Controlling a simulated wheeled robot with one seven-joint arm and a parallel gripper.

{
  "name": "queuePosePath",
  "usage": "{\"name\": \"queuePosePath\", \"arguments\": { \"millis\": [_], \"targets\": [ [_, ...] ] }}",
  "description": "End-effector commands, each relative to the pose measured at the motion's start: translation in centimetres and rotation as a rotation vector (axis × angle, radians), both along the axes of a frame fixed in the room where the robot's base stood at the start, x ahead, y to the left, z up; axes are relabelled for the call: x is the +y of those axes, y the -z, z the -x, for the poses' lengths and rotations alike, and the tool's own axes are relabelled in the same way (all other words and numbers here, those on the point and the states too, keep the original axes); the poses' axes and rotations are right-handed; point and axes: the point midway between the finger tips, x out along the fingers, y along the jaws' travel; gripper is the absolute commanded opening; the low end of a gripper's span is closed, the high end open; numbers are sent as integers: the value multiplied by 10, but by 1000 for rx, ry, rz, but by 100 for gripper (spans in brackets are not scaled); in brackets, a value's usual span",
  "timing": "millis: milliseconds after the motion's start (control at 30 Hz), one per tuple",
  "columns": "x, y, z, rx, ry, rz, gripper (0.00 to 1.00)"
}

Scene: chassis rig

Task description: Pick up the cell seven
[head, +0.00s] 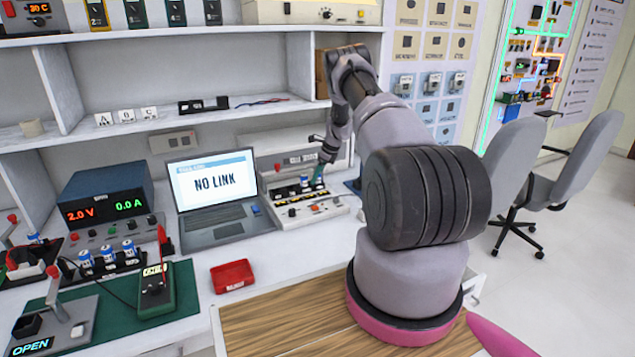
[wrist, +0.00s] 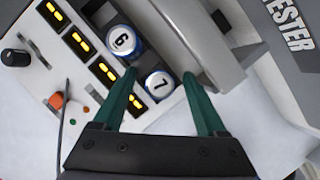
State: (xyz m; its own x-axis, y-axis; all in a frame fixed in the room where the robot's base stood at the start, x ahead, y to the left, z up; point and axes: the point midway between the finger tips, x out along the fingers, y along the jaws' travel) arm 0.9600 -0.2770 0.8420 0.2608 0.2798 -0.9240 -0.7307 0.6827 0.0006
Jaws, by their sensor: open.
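The cell seven (wrist: 157,84) is a blue and white cylinder with a "7" on its top, seen in the wrist view. It stands in the slot strip of the tester (head: 322,209), beside the cell six (wrist: 122,42). My gripper (wrist: 160,76) is open, with its green fingertips on either side of the cell seven. I cannot tell whether either finger touches it. In the head view my gripper (head: 319,168) is at the tester's slots, and the small cells there are partly hidden by it.
A grey tester part (wrist: 208,50) rises close beside the right finger. Four-lit indicators aside, an orange knob (wrist: 57,101) sits left. A laptop (head: 215,195), red tray (head: 232,276) and a rack of several cells (head: 108,256) stand further left. Bare bench lies before the tester.

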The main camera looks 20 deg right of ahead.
Motion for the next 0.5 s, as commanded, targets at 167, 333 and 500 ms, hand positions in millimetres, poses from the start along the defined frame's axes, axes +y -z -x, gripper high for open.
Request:
{"name": "queuePosePath", "arguments": {
  "millis": [167, 333, 500],
  "targets": [
    [0, 1, 0, 0, 0, 0, 74],
    [0, 1, 0, 0, 0, 0, 29],
    [0, 0, -1, -1, 0, 0, 0]
  ]
}}
